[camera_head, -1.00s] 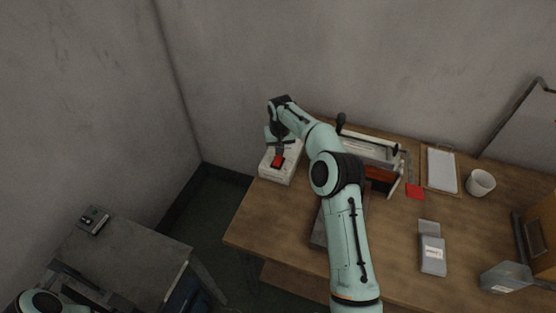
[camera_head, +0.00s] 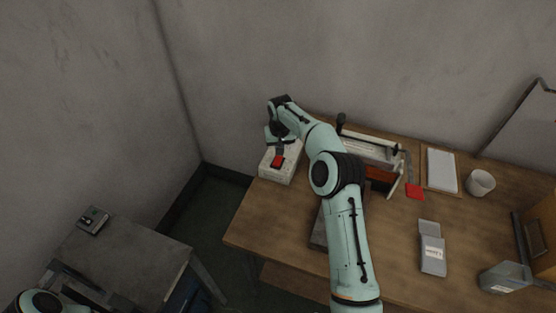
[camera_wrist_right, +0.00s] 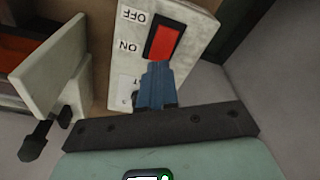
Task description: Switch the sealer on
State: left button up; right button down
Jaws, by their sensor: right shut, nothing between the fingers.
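A white switch box (camera_head: 291,171) with a red rocker switch (camera_head: 277,161) sits at the table's back left corner. In the right wrist view the red rocker (camera_wrist_right: 165,41) lies beside upside-down OFF and ON labels. My right gripper (camera_wrist_right: 155,66) is shut and empty, its tips at the rocker's ON end; I cannot tell whether they touch it. In the head view this gripper (camera_head: 279,150) is over the box. The sealer (camera_head: 370,151), with a black-knobbed lever, stands right of the box, partly behind my right arm. My left gripper is out of view.
The wooden table (camera_head: 270,218) also holds a clipboard (camera_head: 441,169), a white cup (camera_head: 480,182), a red piece (camera_head: 415,191) and grey packets (camera_head: 432,252). A grey side table (camera_head: 130,250) stands at left. Walls close off the back and left.

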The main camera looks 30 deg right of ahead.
aim_at(279, 158)
jog(key=shift+f, duration=1.1)
dwell(0.8)
jog(key=shift+r, duration=3.6)
jog(key=shift+f, duration=0.1)
